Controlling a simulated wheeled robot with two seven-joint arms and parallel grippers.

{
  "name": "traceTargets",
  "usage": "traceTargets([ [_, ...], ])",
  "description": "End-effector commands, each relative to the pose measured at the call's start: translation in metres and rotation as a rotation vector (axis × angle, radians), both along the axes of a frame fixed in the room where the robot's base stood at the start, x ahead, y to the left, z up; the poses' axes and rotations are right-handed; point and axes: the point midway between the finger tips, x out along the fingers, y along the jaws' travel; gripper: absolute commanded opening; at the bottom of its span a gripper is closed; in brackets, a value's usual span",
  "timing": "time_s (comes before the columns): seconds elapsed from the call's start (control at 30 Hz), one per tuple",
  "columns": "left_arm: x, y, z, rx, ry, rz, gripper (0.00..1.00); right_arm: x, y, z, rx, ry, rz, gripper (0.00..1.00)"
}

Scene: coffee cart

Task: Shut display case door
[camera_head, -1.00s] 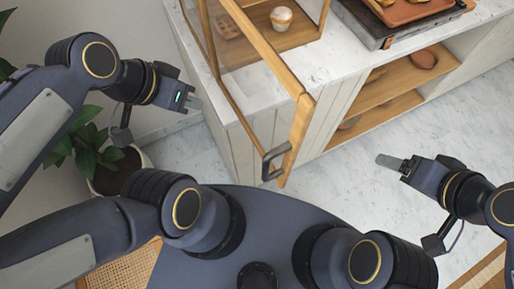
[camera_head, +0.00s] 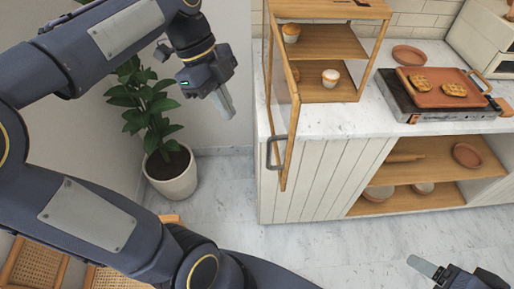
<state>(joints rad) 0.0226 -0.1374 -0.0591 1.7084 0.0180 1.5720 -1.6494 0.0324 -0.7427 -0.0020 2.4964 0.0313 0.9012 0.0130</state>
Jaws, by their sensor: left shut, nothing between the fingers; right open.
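The wooden display case (camera_head: 332,42) stands on the left end of the marble counter, with pastries on its shelves. Its wood-framed glass door (camera_head: 284,115) is open and swings out past the counter's front edge. A dark grey handle (camera_head: 273,153) sits at the door's lower outer part. My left gripper (camera_head: 226,103) is shut and empty, to the left of the door and apart from it, pointing down. My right gripper (camera_head: 425,266) is open at the bottom right, low in front of the counter and far from the door. Only its tip part shows.
On the marble counter (camera_head: 340,122), a griddle with an orange plate of waffles (camera_head: 440,88) stands to the right. Open shelves below hold dishes. A potted plant (camera_head: 171,172) stands on the floor at left. The floor in front of the counter is clear.

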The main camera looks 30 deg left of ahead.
Motion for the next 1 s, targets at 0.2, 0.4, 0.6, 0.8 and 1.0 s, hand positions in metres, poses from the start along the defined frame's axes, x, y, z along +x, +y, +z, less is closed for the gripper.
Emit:
traceTargets([
  [0.2,-0.001,-0.017,-0.043,-0.001,0.006,0.001,0.0,0.0,0.0,0.002,0.0,0.0,0.0,0.72],
  [0.4,-0.001,-0.032,-0.081,0.0,0.004,0.003,0.0,0.0,0.0,0.004,0.0,0.0,0.0,0.72],
  [0.6,0.0,-0.061,-0.077,0.0,0.001,-0.001,0.0,0.0,0.0,0.015,0.0,0.0,0.0,0.72],
  [0.8,0.0,-0.071,-0.078,0.0,-0.001,0.002,0.0,0.0,0.0,0.017,0.0,0.0,0.0,0.72],
  [1.0,0.0,-0.071,-0.078,0.0,-0.001,0.004,0.0,0.0,0.0,0.016,0.0,0.0,0.0,0.72],
])
